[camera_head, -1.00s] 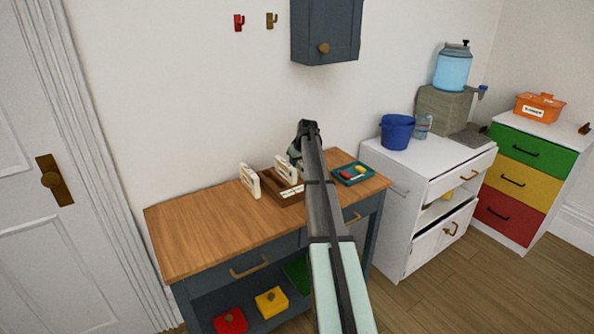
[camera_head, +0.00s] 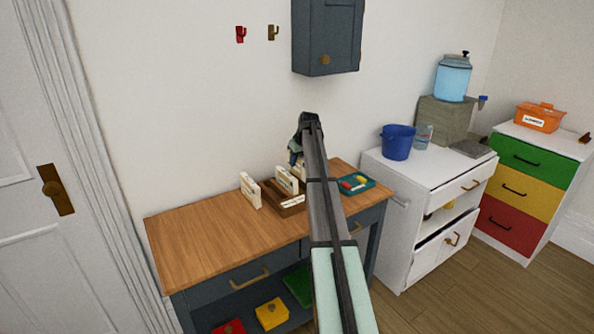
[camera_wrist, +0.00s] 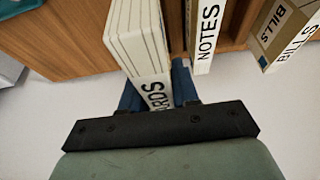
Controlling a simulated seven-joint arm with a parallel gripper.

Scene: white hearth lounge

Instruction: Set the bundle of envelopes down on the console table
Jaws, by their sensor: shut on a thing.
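My gripper (camera_head: 297,158) is shut on a white bundle of envelopes (camera_wrist: 140,45), whose label ends in "ARDS" in the wrist view. Blue fingers (camera_wrist: 181,82) flank its near end. In the head view the arm largely hides the bundle, which is above the back of the console table (camera_head: 205,232); I cannot tell whether it touches anything below. The table has a wooden top and a dark blue-grey frame. A bundle marked NOTES (camera_wrist: 205,40) stands beside the held one, and one marked BILLS (camera_wrist: 285,35) stands farther right in the wrist view.
A brown wooden tray (camera_head: 290,211) sits close to the bundles. A teal tray (camera_head: 372,183) with red and yellow items is at the table's right end. The table's left half is clear. A wall cabinet (camera_head: 327,40) hangs above; a white cabinet (camera_head: 425,172) stands right.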

